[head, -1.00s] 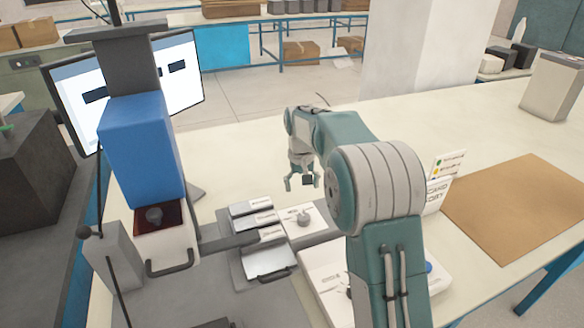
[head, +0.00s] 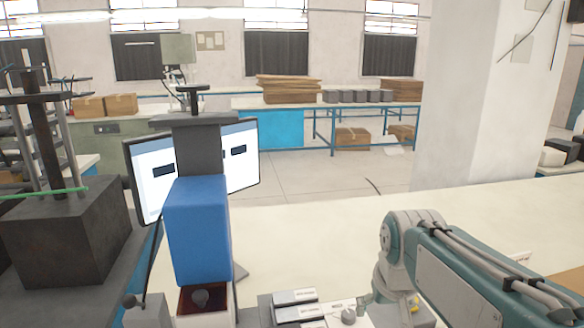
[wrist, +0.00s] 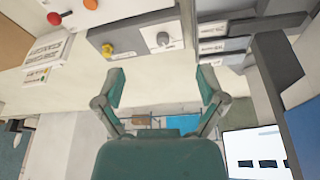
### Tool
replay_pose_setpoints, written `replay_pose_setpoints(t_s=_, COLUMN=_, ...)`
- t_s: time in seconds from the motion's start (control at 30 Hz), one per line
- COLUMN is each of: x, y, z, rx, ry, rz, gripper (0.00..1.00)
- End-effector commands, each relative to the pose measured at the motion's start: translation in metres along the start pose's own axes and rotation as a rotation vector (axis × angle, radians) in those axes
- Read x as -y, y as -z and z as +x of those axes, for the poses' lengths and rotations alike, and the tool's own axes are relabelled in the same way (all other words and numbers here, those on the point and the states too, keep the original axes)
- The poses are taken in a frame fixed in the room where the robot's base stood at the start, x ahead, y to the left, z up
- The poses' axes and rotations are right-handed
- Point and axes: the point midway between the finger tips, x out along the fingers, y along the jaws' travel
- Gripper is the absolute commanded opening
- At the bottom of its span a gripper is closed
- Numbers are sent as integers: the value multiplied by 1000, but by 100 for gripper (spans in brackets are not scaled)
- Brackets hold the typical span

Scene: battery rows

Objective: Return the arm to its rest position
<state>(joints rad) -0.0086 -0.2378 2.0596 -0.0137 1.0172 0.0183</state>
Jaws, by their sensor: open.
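My gripper (wrist: 160,90) shows in the wrist view with its two fingers spread apart and nothing between them. It hangs in the air in front of the pale bench (wrist: 150,72). In the head view my folded arm fills the lower right, and the gripper itself cannot be made out there.
A blue machine (head: 197,235) with a dark base stands on the left, before a monitor (head: 243,160). Labelled grey blocks (head: 295,297) and a white panel with a knob (head: 348,316) lie at the bottom. A white pillar (head: 465,110) rises at the right. The bench middle is clear.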

Motion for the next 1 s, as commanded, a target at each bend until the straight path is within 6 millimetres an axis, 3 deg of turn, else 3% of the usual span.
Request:
replay_pose_setpoints(t_s=0.1, x=-1, y=-34, z=-12, rx=-48, ry=2, rz=0, gripper=90)
replay_pose_setpoints(t_s=0.3, x=-1, y=-88, z=-18, rx=-120, ry=6, rz=0, gripper=90)
replay_pose_setpoints(t_s=0.5, x=-2, y=-128, z=-14, rx=-177, ry=8, rz=-1, gripper=90)
replay_pose_setpoints(t_s=0.67, x=-2, y=-138, z=-11, rx=-189, ry=9, rz=-2, gripper=90)
replay_pose_setpoints(t_s=1.0, x=-2, y=-138, z=-11, rx=-189, ry=9, rz=-2, gripper=90)
